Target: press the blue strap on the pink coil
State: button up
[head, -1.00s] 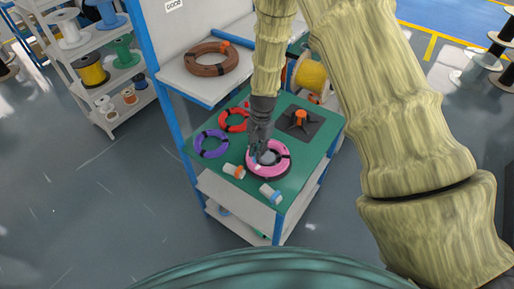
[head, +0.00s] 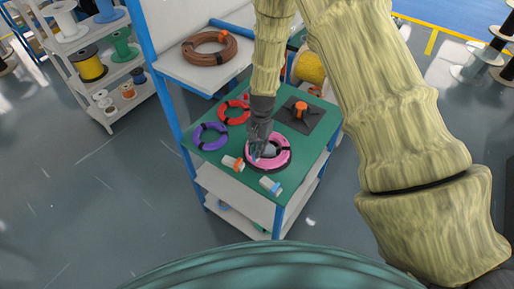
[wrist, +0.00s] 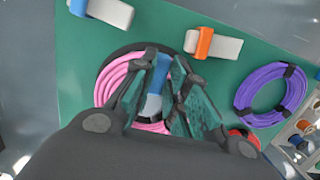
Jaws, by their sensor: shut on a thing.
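The pink coil (head: 283,158) lies on the green top of a cart, with black around its edge. It also shows in the wrist view (wrist: 108,82), partly hidden behind my fingers. My gripper (head: 258,152) points down at the coil's left part. In the wrist view my gripper (wrist: 165,78) has its dark fingers closed around the blue strap (wrist: 160,72), which lies across the coil's opening and edge. A pale section shows below the blue part. Whether the strap touches the coil all along is hidden by the fingers.
A purple coil (head: 211,137) and a red coil (head: 233,112) lie behind left. Two white pieces, one orange-banded (head: 232,163) and one blue-ended (head: 270,186), lie near the front edge. A dark plate with an orange knob (head: 301,110) is at the back right.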

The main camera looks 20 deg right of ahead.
jog(key=shift+f, duration=0.15)
dwell(0.5)
jog(key=shift+f+b, duration=0.75)
jog(key=shift+f, duration=0.6)
jog(key=shift+s+f, duration=0.1)
jog(key=shift+f, duration=0.45)
dwell(1.3)
jog(key=o, duration=0.9)
jog(key=shift+c, duration=0.2)
jog(key=shift+r+p, duration=2.3)
jog(key=shift+r, duration=1.75)
